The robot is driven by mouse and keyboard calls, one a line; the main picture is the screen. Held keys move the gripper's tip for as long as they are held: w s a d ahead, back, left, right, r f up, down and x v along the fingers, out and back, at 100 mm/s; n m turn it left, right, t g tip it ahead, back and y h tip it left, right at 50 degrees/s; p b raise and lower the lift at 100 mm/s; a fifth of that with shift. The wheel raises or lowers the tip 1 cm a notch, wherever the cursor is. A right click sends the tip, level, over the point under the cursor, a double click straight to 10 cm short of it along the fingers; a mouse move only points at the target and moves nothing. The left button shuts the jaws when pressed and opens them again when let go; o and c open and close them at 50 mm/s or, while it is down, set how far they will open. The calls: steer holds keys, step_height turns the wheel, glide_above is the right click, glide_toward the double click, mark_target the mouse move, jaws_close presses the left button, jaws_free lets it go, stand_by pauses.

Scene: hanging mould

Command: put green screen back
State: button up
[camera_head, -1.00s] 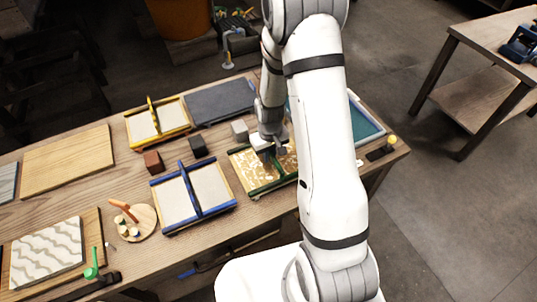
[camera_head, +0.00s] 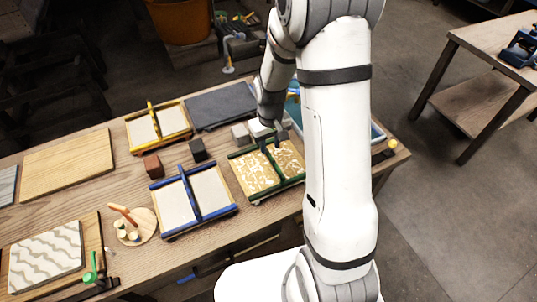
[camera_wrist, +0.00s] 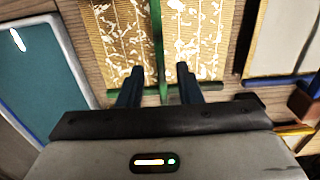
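The green screen (camera_head: 285,182) has a green frame and a green centre bar across a gold panel with white patches. It lies on the wooden table, right of the blue screen, and shows at the top of the wrist view (camera_wrist: 159,30). My gripper (camera_wrist: 159,82) is open at one end of it. In the wrist view the two dark fingers stand apart on either side of the centre bar's line. I cannot tell whether they touch the frame. In the head view my gripper (camera_head: 271,143) is at the screen's far edge, and my arm hides the area to the right.
A blue screen (camera_head: 196,196) lies left of the green one, and a yellow screen (camera_head: 158,127) farther back. A dark slab (camera_head: 220,104), small blocks (camera_head: 198,149) and a teal tray (camera_wrist: 38,75) lie nearby. A round board (camera_head: 143,228) holds small tools.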

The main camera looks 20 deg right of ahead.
mark_target(270, 155)
steer(key=s+r+t, duration=0.1)
steer(key=s+r, duration=0.2)
steer(key=r, duration=0.4)
steer(key=s+r+t, duration=0.1)
steer(key=s+r, duration=0.3)
steer(key=r, duration=0.4)
steer(key=s+r+m, duration=0.1)
steer(key=s+r, duration=0.2)
steer(key=s, duration=0.2)
steer(key=s+r+m+t, duration=0.1)
steer(key=s+r, duration=0.2)
steer(key=s, duration=0.3)
steer(key=shift+s+a+r, duration=0.15)
steer(key=shift+a, duration=0.1)
